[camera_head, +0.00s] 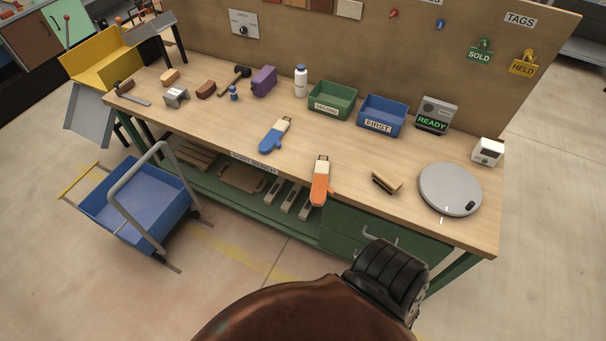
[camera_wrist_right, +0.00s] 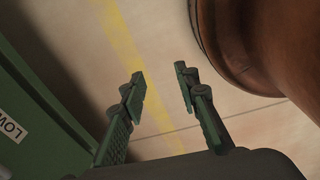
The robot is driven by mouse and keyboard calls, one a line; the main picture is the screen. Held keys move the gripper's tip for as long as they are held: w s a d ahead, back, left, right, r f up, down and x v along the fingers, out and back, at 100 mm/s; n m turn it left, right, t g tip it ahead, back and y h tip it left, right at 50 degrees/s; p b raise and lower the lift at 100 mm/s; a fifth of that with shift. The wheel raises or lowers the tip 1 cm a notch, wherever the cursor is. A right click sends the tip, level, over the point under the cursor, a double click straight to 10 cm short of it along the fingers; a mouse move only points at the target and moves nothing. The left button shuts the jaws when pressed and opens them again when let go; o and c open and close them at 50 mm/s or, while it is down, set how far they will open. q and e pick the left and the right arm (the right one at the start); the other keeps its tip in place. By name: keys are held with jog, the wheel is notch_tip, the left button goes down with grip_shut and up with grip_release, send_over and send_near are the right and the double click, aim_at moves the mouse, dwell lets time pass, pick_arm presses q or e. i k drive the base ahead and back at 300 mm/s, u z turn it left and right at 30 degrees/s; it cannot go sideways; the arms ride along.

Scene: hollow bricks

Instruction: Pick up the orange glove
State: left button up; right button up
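The orange glove (camera_head: 320,186) lies on the workbench (camera_head: 232,143) near its front edge. Its orange end points toward the front and its pale cuff toward the back. A blue glove (camera_head: 273,137) with a pale cuff lies to its left and farther back. My right gripper (camera_wrist_right: 163,84) shows in the right wrist view with its two fingers apart and nothing between them. It hangs over the bare floor, beside a green side with a label, apart from the glove. My left gripper is in neither view.
A wooden-backed brush (camera_head: 386,182) and a round grey disc (camera_head: 450,189) lie right of the glove. Green (camera_head: 333,99) and blue (camera_head: 382,115) bins stand behind. A brown rounded form (camera_head: 300,312) fills the bottom foreground. The bench top around the glove is clear.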

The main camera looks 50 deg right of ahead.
aim_at(320, 187)
jog(key=z, duration=0.2)
jog(key=i, duration=0.6)
jog(key=z, duration=0.5)
